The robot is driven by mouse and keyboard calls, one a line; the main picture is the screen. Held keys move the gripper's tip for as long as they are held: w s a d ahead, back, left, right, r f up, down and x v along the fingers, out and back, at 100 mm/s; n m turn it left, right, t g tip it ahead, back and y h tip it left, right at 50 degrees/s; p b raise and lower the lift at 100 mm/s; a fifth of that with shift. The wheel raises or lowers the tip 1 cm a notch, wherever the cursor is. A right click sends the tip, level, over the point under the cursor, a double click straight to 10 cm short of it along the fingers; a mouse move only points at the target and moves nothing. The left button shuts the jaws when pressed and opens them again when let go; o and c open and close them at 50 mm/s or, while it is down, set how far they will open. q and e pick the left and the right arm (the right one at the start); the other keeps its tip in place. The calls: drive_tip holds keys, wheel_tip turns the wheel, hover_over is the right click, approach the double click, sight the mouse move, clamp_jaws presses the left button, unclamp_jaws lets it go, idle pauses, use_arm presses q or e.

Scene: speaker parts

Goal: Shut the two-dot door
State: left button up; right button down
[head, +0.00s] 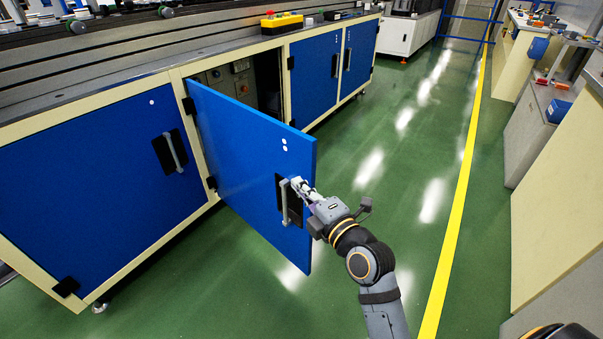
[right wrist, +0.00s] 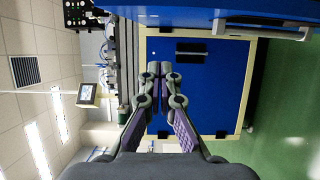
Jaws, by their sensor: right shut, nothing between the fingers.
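The two-dot door (head: 245,150) is a blue panel with two white dots, swung well out from the cabinet front. It is hinged at its left edge, and the dark cabinet inside shows behind it. Its grey bar handle (head: 284,203) sits on a black plate near the free edge. My right gripper (head: 297,184) is shut and empty at the upper end of this handle; I cannot tell whether it touches. In the right wrist view its fingers (right wrist: 160,70) are together. A blue panel with a bar (right wrist: 265,20) lies along the top there. My left gripper is not in view.
A closed one-dot door (head: 90,165) is left of the opening, and closed blue doors (head: 315,75) are beyond it. A yellow box with a red button (head: 282,21) stands on the cabinet top. The green floor (head: 400,190) is clear up to the right-hand benches.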

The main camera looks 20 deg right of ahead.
sight(302, 169)
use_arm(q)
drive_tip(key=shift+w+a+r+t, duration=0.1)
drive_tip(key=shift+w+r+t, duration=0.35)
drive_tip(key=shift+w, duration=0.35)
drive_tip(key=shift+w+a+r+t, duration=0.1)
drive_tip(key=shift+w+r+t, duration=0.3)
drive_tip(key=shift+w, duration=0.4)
use_arm(e)
drive_tip(key=shift+w+d, duration=0.4)
drive_tip(key=shift+w, duration=0.7)
drive_tip(key=shift+w+d, duration=0.4)
drive_tip(key=shift+w, duration=0.7)
drive_tip(key=shift+w+d, duration=0.4)
drive_tip(key=shift+w, duration=0.7)
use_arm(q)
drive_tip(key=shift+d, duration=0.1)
